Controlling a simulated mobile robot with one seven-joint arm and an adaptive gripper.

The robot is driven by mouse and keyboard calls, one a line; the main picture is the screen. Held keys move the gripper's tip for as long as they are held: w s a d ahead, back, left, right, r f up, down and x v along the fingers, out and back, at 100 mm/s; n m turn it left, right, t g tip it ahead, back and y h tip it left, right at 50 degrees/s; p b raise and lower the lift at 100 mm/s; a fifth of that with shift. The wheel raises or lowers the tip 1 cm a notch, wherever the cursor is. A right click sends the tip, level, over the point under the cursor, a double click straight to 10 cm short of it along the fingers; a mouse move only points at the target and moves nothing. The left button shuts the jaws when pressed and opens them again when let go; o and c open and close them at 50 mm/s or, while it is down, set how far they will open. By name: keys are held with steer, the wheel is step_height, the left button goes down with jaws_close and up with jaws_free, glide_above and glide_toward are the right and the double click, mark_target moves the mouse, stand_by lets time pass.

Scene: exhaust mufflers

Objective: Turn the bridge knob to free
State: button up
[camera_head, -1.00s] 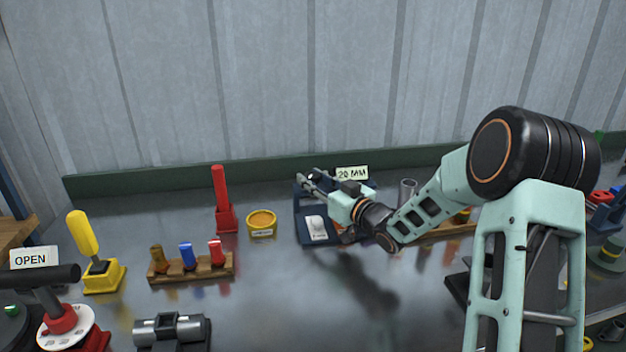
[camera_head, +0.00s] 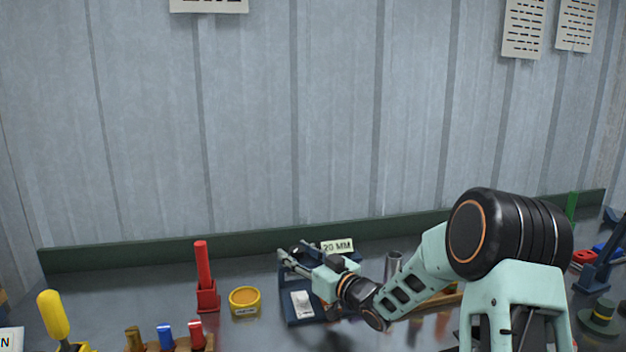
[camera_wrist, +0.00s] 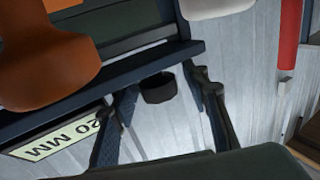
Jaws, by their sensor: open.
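The blue fixture (camera_head: 300,318) stands on the bench in the middle of the head view, with a "20 MM" sign (camera_head: 338,246) at its back. The sign also shows in the wrist view (camera_wrist: 68,138). A small dark round knob (camera_wrist: 158,88) sits at the fixture's edge in the wrist view. I cannot read any label or setting on it. My gripper (camera_head: 284,259) is above the back left of the fixture. In the wrist view my gripper (camera_wrist: 162,98) is open, with its fingers on either side of the dark knob; contact is not clear.
A white switch-like piece (camera_head: 302,305) is on the fixture's front, and a large orange part (camera_wrist: 45,55) is close in the wrist view. A red upright handle (camera_head: 205,280) and yellow bowl (camera_head: 244,301) stand left. A grey cylinder (camera_head: 393,265) stands right.

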steer(key=shift+d+m+t+h, duration=0.15)
steer(key=shift+m+t+h, duration=0.35)
steer(key=shift+m+h, duration=0.15)
